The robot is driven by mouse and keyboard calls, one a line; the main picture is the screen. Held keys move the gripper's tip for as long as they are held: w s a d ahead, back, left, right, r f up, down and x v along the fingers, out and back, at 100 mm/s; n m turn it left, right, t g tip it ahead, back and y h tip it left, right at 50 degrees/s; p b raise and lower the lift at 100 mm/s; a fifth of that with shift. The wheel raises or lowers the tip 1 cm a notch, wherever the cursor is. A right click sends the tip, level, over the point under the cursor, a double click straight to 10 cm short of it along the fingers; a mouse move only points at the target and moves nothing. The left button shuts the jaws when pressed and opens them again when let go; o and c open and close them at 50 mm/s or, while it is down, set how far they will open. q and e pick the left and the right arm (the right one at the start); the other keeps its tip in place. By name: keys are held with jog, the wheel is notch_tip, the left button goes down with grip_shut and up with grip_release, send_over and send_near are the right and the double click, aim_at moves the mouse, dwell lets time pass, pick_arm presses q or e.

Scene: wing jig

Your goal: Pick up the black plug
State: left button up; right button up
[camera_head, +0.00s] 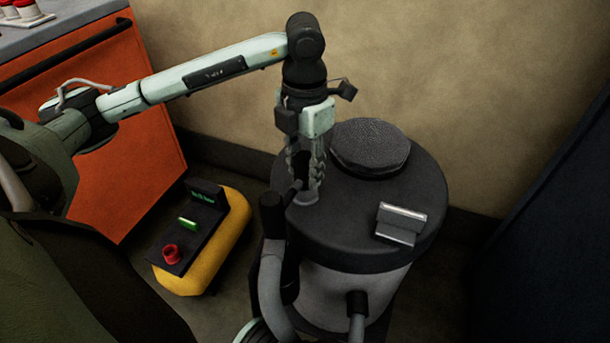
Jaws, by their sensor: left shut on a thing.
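My left gripper (306,190) points down at the left part of the dark round lid of a vacuum-like canister (335,235). Its fingers are shut on a small dark thing, which I take to be the black plug (295,188); the fingers hide most of it. The fingertips are at or just above the lid, and I cannot tell whether they touch it. My right gripper is not in view.
A round dark pad (371,147) and a grey metal block (400,223) sit on the lid. A grey hose (271,285) runs down its left side. A yellow box (228,243) with a red knob stands left, before an orange cabinet (125,135). A dark panel (555,230) stands right.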

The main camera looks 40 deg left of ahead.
pick_arm(q)
jog(key=shift+c, duration=1.4)
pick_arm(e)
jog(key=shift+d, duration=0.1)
pick_arm(q)
notch_tip(320, 180, up, 9)
jog(key=shift+f, duration=0.2)
jog(key=shift+r+p, duration=0.4)
jog(key=shift+r, duration=0.45)
jog(key=shift+r+p, duration=1.25)
jog(key=shift+r, duration=0.15)
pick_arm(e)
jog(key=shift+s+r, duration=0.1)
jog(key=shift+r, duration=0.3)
